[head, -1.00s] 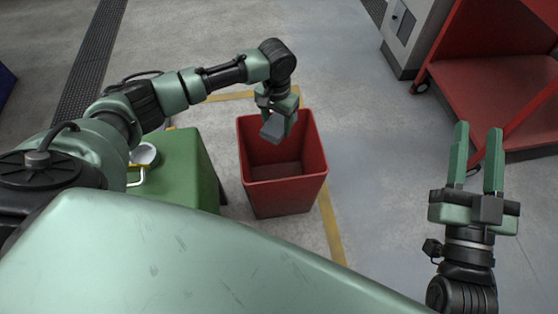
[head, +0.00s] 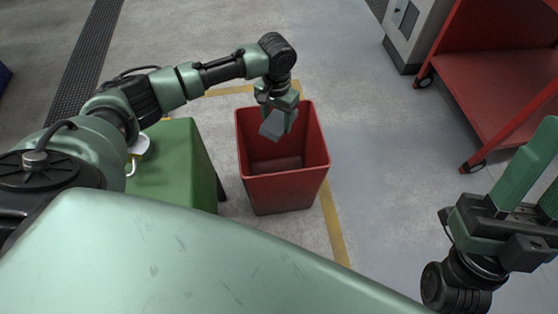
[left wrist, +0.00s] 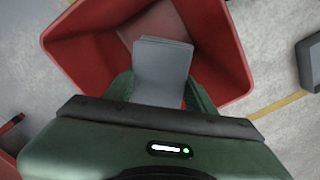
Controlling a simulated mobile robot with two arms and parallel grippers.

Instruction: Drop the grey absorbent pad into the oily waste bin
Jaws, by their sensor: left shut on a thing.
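The grey absorbent pad (head: 272,126) is held between the fingers of my left gripper (head: 278,118). It also shows in the left wrist view (left wrist: 161,70), between the two green fingers. The oily waste bin (head: 285,186) is a red, open-topped bin on the floor. The pad hangs over its opening, and the bin's red walls surround the pad in the left wrist view (left wrist: 228,50). Whether the pad is below the rim is hard to tell. My right gripper (head: 530,185) is open and empty at the right edge, partly cut off.
A green table or cabinet (head: 178,165) stands left of the bin, with a white, handled thing (head: 138,150) on it. A red cart (head: 500,90) and a grey cabinet (head: 410,35) are at the upper right. Yellow floor lines (head: 334,225) run around the bin. The floor right of it is clear.

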